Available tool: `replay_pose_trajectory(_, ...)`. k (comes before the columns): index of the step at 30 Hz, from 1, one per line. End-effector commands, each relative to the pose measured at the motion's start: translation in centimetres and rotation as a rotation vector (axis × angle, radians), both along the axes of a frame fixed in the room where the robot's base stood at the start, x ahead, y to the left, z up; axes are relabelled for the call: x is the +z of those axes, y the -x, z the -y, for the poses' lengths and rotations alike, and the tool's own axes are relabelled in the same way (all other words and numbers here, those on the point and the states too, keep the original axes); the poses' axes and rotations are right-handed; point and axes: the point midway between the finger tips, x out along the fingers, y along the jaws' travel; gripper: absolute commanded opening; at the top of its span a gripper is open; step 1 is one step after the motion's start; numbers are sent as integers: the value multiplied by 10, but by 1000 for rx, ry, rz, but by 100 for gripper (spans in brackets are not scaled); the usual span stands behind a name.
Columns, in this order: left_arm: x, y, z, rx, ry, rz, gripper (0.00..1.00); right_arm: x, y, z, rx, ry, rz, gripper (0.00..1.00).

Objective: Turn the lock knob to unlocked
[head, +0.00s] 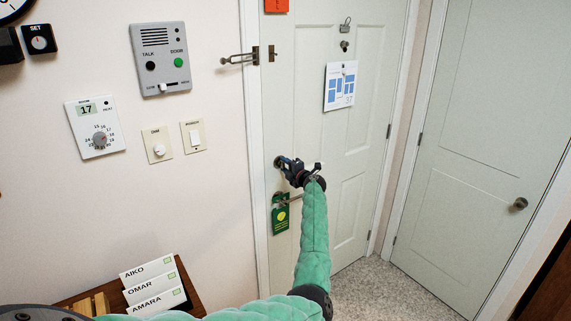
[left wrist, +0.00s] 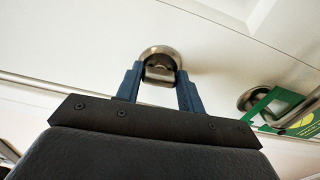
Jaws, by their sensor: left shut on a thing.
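The lock knob (left wrist: 160,74) is a small metal thumb-turn on a round plate on the door, seen in the left wrist view. My left gripper (left wrist: 161,84) is at the door with one blue finger on each side of the knob, shut on it. In the head view the left gripper (head: 284,163) reaches the door's left edge, and its plate (head: 278,162) shows just beside the fingers. Most of the knob is hidden there by the gripper. My right gripper is in neither view.
A door handle with a green hanger (head: 280,218) is just below the gripper. An intercom (head: 160,60), thermostat (head: 95,127) and switches are on the left wall. A card holder (head: 155,290) stands at the lower left.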

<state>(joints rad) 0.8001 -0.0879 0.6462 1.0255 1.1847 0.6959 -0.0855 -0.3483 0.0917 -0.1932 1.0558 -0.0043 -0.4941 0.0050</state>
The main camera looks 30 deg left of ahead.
Motion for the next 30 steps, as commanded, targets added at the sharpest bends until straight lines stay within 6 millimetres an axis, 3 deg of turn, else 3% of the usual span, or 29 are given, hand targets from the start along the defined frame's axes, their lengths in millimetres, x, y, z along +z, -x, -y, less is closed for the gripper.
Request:
replay_pose_trajectory(9, 0, -1, 1, -3, -29, -71, 15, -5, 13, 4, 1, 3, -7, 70)
replay_pose_trajectory(22, 0, -1, 2, -3, -32, -78, 15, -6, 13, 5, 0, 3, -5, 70)
replay_pose_trajectory(23, 0, -1, 2, -3, -32, -78, 44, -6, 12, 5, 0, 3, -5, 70)
replay_pose_trajectory(25, -1, -1, 1, -3, -32, -78, 58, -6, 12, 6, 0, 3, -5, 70)
replay_pose_trajectory(30, 0, -1, 1, -2, -32, -78, 60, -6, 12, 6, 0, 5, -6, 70)
